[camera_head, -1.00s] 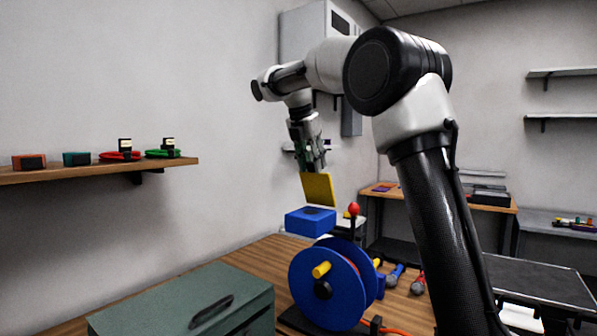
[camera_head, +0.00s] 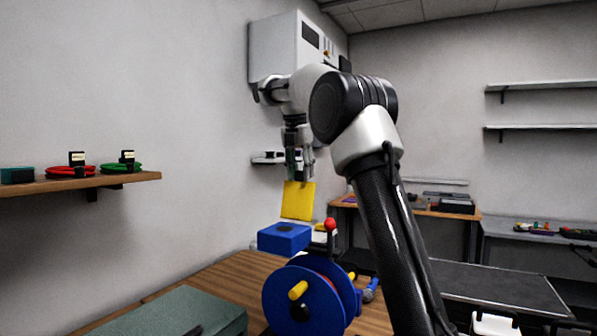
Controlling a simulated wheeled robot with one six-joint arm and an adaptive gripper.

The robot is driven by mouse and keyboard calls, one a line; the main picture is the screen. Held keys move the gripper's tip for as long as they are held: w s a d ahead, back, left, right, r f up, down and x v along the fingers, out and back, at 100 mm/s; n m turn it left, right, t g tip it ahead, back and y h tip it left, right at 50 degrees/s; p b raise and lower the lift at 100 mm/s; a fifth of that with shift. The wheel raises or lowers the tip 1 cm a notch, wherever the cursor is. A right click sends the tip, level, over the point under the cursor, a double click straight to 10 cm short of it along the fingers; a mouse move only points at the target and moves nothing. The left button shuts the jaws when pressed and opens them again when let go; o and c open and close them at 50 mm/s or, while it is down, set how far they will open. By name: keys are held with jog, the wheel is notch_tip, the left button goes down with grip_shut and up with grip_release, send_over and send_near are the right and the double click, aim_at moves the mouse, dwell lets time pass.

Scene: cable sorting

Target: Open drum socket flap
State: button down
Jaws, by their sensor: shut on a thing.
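A blue cable drum (camera_head: 306,298) with a yellow handle (camera_head: 298,290) stands on the wooden table. A blue socket box (camera_head: 284,239) with a dark round socket on top sits just above and behind the drum. The yellow flap (camera_head: 298,200) stands raised, nearly upright, over the back of the socket box. My gripper (camera_head: 299,178) points down and is shut on the flap's upper edge. The fingertips are small here, so the exact grip is hard to see.
A red knob on a post (camera_head: 330,225) rises close to the right of the socket box. A green case (camera_head: 165,316) lies at the front left. A wall shelf (camera_head: 85,184) holds red and green cable coils. A workbench (camera_head: 455,214) stands behind.

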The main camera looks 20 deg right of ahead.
aim_at(298, 187)
dwell(0.3)
jog(key=c, duration=1)
grip_release()
jog(key=shift+o, duration=0.2)
jog(key=w+v, duration=0.1)
jog(key=v, duration=0.6)
jog(key=shift+s+r, duration=0.25)
jog(key=shift+s, duration=0.25)
